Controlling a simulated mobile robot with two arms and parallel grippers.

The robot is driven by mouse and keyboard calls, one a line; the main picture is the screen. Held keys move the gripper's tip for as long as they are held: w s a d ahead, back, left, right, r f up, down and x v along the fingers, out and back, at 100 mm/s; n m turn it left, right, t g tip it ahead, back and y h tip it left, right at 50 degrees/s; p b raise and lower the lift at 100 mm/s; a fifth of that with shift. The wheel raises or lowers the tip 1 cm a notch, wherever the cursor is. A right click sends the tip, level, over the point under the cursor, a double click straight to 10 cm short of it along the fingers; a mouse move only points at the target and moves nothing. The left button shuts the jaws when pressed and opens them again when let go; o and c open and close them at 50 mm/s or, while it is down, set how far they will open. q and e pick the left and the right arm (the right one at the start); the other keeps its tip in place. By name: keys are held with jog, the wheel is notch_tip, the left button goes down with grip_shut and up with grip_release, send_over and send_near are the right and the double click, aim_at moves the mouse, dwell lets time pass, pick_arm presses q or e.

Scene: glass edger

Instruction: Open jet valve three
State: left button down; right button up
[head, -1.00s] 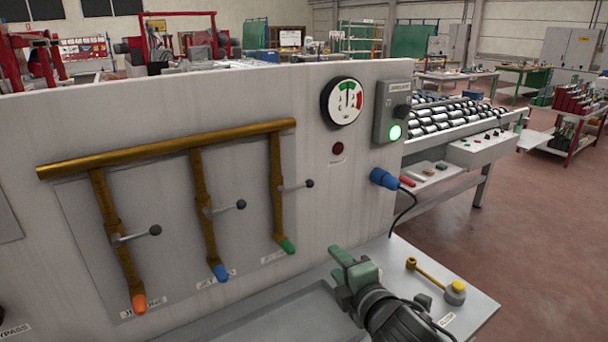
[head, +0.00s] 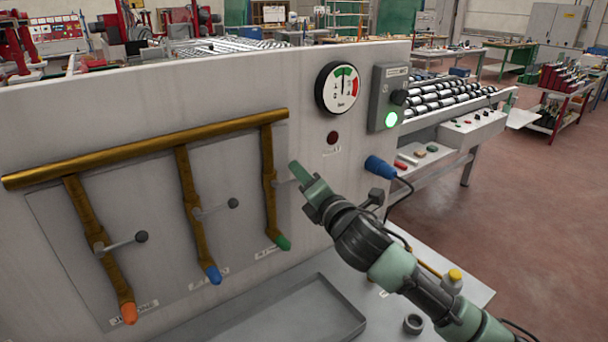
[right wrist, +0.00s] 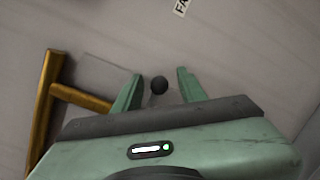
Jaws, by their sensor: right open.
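Three brass drop pipes hang from a brass manifold (head: 150,150) on the grey panel, ending in orange (head: 129,313), blue (head: 213,274) and green (head: 283,242) nozzles. The rightmost pipe (head: 268,175), with the green nozzle, has a side lever (head: 284,182) whose end is hidden behind my right gripper (head: 304,182) in the head view. In the right wrist view a dark ball knob (right wrist: 159,85) shows between the two open green fingers (right wrist: 158,78), with space on both sides. The other levers (head: 213,209) point right. My left gripper is not in view.
A gauge (head: 342,88), a dark red lamp (head: 332,138) and a control box with a lit green button (head: 391,119) are right of the valves. A blue plug (head: 380,168) sticks out below them. A grey tray (head: 290,312) lies below the panel.

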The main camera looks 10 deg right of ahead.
jog(key=shift+w, duration=0.1)
grip_shut()
jog(key=shift+f, duration=0.1)
